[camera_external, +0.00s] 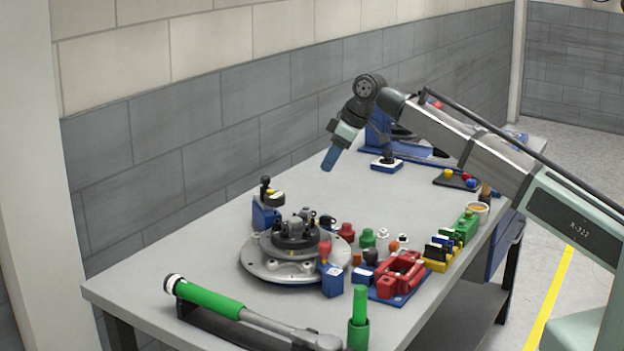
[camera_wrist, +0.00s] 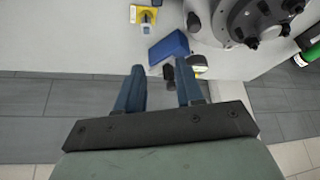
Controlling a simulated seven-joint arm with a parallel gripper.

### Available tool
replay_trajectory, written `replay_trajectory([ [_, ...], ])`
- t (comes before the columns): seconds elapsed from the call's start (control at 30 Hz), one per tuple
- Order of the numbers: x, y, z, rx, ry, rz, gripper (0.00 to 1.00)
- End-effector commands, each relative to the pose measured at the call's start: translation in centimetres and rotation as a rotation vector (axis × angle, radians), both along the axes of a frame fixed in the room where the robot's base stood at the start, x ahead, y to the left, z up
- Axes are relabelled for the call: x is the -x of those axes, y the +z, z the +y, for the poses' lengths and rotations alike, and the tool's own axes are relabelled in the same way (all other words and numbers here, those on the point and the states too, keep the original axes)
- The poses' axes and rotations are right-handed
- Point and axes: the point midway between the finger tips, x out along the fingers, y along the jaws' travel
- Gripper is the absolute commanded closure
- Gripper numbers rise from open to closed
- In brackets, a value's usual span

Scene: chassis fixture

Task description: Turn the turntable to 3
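The turntable (camera_external: 262,262) is a round grey metal disc with a dark hub and several small fixtures on top, at the near left of the bench in the external view. Part of it shows at the upper right of the wrist view (camera_wrist: 222,12). I cannot read any number on it. My gripper (camera_external: 328,165) is above the bench, behind and to the right of the turntable, not touching it. In the wrist view its two blue fingers (camera_wrist: 160,80) are spread apart with nothing held between them.
A blue block with a black knob (camera_external: 265,213) stands just behind the turntable; its blue body also shows in the wrist view (camera_wrist: 169,46). Red clamp parts (camera_external: 400,275) and several small coloured pieces crowd its right. A green-handled tool (camera_external: 210,299) lies in front. The bench's far-left strip is clear.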

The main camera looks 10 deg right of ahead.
Motion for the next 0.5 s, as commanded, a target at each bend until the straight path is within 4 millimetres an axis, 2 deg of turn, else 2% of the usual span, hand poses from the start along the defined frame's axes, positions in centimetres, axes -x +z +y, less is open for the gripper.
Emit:
replay_trajectory([
  [0.03, 1.7, 0.3, 1.0, 0.019, 0.029, 0.004, 0.63],
  [0.1, 3.2, 0.6, 1.7, 0.043, 0.057, 0.010, 0.63],
  [0.2, 4.7, 0.8, 2.3, 0.065, 0.083, 0.016, 0.63],
  [0.37, 5.5, 0.6, 2.8, 0.078, 0.098, 0.020, 0.63],
  [0.5, 5.3, -0.6, 3.2, 0.078, 0.098, 0.020, 0.63],
])
